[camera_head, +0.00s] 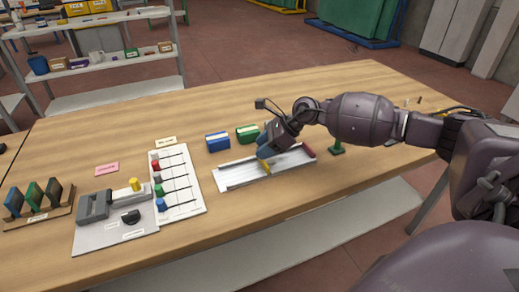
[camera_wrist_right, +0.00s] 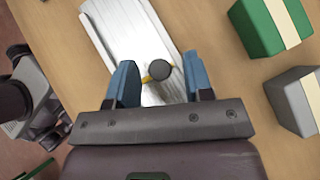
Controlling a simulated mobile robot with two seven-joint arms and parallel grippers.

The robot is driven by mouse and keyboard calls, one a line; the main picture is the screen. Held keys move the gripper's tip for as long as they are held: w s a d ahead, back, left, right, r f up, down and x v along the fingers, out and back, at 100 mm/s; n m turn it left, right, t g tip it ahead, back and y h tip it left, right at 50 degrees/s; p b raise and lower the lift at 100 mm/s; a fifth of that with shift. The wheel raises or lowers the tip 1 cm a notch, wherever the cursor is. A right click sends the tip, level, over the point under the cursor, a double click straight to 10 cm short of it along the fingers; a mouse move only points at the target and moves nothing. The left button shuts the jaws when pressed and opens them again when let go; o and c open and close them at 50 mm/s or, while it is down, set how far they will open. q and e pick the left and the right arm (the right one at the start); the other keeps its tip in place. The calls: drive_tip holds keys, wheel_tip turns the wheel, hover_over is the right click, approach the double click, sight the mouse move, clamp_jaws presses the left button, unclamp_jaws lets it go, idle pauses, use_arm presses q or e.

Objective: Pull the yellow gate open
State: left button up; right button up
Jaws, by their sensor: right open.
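The yellow gate (camera_head: 263,166) stands on a long pale metal track (camera_head: 237,176) on the wooden table, in the head view. A thin piece of the gate (camera_wrist_right: 145,78) shows in the right wrist view, mostly hidden under a round dark grey knob (camera_wrist_right: 159,69). My right gripper (camera_head: 264,143) is right above the gate, pointing down. In the right wrist view its blue fingers (camera_wrist_right: 160,82) are open, one on each side of the knob. I see a gap between knob and fingers. Whether the gate is fully closed, I cannot tell. My left gripper is in neither view.
Blue-and-white (camera_head: 217,141) and green (camera_head: 247,132) boxes stand behind the track. A red block (camera_head: 308,151) is at the track's right end, with a green stand (camera_head: 337,146) beyond. A white slider board (camera_head: 178,181) lies to the left. The front table strip is clear.

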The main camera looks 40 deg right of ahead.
drive_tip(key=shift+w+a+f, duration=0.3)
drive_tip(key=shift+a+f, duration=0.1)
drive_tip(key=shift+c, duration=0.3)
clamp_jaws()
